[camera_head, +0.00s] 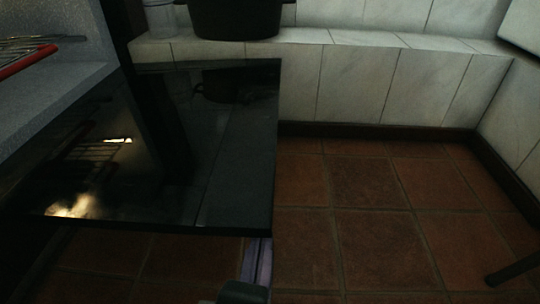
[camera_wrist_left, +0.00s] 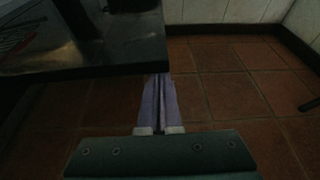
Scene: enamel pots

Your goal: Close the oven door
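The oven door (camera_head: 235,160) is open and lies about level, a dark glossy panel reaching out from the oven at the left. It also shows at the upper left of the left wrist view (camera_wrist_left: 120,52). My left gripper (camera_head: 258,248) is at the bottom of the head view, by the door's front right corner, with its tips partly hidden under the door edge. In the left wrist view its purple fingers (camera_wrist_left: 158,80) lie side by side, shut with nothing seen between them. Whether they touch the door I cannot tell. My right gripper is not in view.
Inside the oven at the left is a wire rack with a red front bar (camera_head: 28,61). A dark pot (camera_head: 235,18) and a clear jar (camera_head: 160,18) stand on a tiled ledge (camera_head: 400,42) behind. The brown tiled floor (camera_head: 370,225) right of the door is mostly free.

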